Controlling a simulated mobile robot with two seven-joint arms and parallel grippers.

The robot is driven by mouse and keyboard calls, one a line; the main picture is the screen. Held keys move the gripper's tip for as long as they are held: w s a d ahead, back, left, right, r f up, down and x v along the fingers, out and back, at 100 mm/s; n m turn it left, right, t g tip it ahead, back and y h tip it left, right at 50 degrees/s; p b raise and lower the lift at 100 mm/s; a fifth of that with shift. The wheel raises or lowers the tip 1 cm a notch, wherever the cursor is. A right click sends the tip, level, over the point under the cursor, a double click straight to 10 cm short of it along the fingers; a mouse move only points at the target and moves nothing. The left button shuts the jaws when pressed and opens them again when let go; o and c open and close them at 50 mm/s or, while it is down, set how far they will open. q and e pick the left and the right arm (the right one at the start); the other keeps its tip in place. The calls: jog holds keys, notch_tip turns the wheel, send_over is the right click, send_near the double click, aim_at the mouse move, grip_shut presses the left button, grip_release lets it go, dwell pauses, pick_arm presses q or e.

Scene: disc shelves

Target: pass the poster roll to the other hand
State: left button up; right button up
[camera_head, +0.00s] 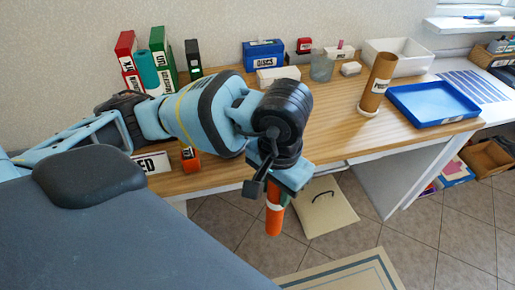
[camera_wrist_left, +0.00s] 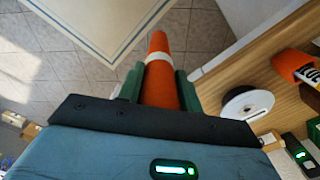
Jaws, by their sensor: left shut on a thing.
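In the left wrist view the roll (camera_wrist_left: 159,47) stands out between the two green fingers, pointing away from the palm over the floor. Its gripped end is hidden by the gripper. My right gripper is in neither view.
A brown labelled tube (camera_head: 377,84) stands upright on the wooden table (camera_head: 330,120), beside a blue tray (camera_head: 432,103). Binders (camera_head: 160,58), a blue box (camera_head: 263,54) and a white bin (camera_head: 398,56) line the back. A beige panel (camera_head: 322,207) is below; open floor lies in front.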

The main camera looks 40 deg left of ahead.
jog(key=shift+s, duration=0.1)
pick_arm(q)
jog(key=w+d+r+m, duration=0.2)
jog(key=w+d+m, duration=0.1)
jog(key=d, duration=0.8)
jog(key=w+d+r+m, duration=0.2)
jog(key=w+d+m, duration=0.1)
jog(key=d, duration=0.8)
jog(key=shift+w, duration=0.25)
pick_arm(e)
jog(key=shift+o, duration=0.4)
